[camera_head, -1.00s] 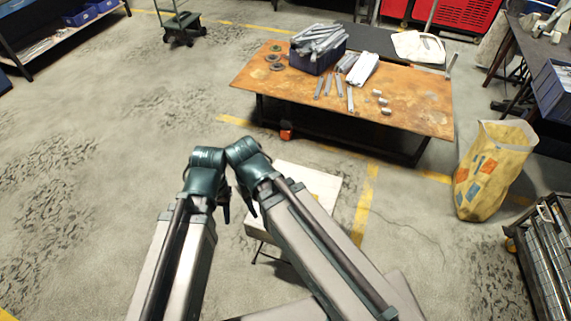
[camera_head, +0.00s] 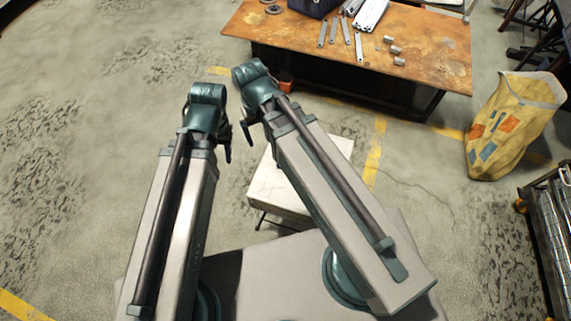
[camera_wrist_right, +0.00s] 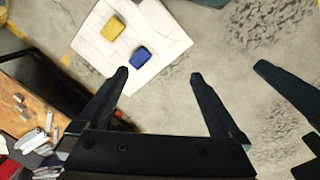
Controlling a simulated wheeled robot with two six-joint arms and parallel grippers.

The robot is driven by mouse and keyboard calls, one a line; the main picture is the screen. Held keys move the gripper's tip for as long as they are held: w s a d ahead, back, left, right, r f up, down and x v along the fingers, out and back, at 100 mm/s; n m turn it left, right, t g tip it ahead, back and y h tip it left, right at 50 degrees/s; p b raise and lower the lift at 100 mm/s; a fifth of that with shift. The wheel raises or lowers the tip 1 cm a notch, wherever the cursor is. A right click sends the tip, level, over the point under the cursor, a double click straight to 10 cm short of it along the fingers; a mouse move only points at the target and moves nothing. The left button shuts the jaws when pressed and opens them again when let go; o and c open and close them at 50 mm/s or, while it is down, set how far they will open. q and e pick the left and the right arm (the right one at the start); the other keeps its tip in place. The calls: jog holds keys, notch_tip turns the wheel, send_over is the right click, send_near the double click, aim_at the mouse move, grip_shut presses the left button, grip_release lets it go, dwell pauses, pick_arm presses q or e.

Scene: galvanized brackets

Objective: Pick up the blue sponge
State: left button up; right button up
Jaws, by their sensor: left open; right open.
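The blue sponge (camera_wrist_right: 140,56) lies on a square white stool top (camera_wrist_right: 158,32) in the right wrist view. In that view it sits just beyond the fingertips of my right gripper (camera_wrist_right: 159,76), nearer the left finger. The right gripper is open with nothing between its fingers. In the head view the white stool (camera_head: 265,188) stands partly behind my right arm, and the sponge cannot be seen there. My left gripper (camera_head: 226,148) points down, left of the stool, empty; its opening is hard to see.
A yellow sponge (camera_wrist_right: 113,27) lies beside the blue one. A rusty-topped workbench (camera_head: 435,60) with metal parts stands beyond the stool. A yellow bag (camera_head: 510,130) and a rack (camera_head: 552,230) are at right. The floor at left is clear.

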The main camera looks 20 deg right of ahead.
jog(key=w+d+f+m+b, duration=0.2)
jog(key=w+d+f+b, duration=0.1)
jog(key=f+b, duration=0.7)
jog(key=w+d+f+m+b, duration=0.3)
jog(key=w+f+b, duration=0.2)
jog(key=f+b, duration=0.4)
jog(key=w+d+f+m+y+b, duration=0.1)
jog(key=w+d+f+m+b, duration=0.2)
jog(key=f+b, duration=0.7)
jog(key=shift+w+d+f+b, duration=0.1)
jog(key=shift+w+f+b, duration=0.15)
jog(key=shift+f, duration=0.55)
jog(key=shift+w+d+f+b, duration=0.1)
jog(key=shift+w+f, duration=0.1)
jog(key=shift+f, duration=0.6)
jog(key=f+b, duration=0.5)
jog(key=shift+s+f, duration=0.1)
jog(key=shift+s, duration=0.25)
jog(key=c, duration=1.3)
